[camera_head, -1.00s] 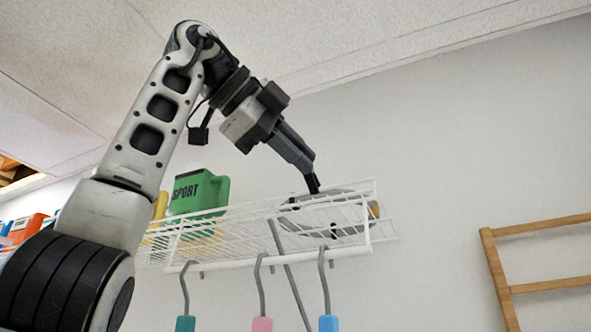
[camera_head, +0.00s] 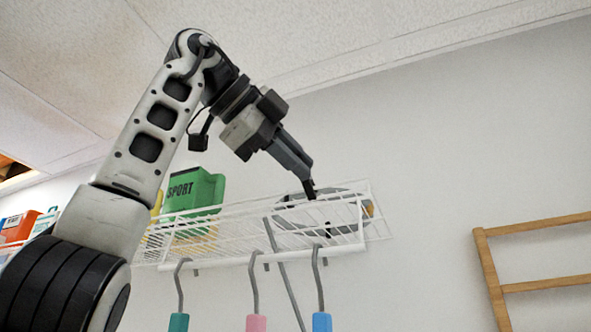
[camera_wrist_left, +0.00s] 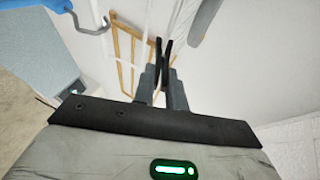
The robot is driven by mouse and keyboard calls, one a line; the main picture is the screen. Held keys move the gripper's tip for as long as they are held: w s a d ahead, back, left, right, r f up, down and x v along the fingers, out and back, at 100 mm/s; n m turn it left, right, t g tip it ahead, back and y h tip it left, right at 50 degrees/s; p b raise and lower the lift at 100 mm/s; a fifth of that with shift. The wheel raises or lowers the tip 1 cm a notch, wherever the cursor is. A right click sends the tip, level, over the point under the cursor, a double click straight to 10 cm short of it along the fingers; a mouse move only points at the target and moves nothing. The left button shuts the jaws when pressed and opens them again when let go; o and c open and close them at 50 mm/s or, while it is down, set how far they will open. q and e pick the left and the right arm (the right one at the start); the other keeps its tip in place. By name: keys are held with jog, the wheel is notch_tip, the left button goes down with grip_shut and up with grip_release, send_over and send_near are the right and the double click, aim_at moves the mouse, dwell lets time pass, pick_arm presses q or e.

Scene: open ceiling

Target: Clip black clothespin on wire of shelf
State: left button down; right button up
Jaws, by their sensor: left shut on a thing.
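My left gripper (camera_head: 308,179) reaches down from the upper left to the top of the white wire shelf (camera_head: 215,261). It is shut on a slim black piece, which looks like the black clothespin (camera_head: 310,192). The piece points down at the wires near the shelf's right end; I cannot tell whether it touches a wire. In the left wrist view the dark gripper fingers (camera_wrist_left: 163,72) are close together, with black tips beyond them; pin and fingertips are hard to tell apart there. My right gripper is not in view.
A grey oval object (camera_head: 345,213) lies on the shelf beneath the gripper. A green SPORT box (camera_head: 194,190) stands further left. Grey hooks with teal, pink and blue handles (camera_head: 321,322) hang from the front. A wooden rack (camera_head: 489,270) is at right.

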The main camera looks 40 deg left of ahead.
pick_arm(q)
jog(key=c, duration=1.3)
grip_release()
jog(key=shift+c, duration=0.2)
jog(key=shift+o, duration=0.5)
jog(key=p+v, duration=0.1)
jog(key=v, duration=0.5)
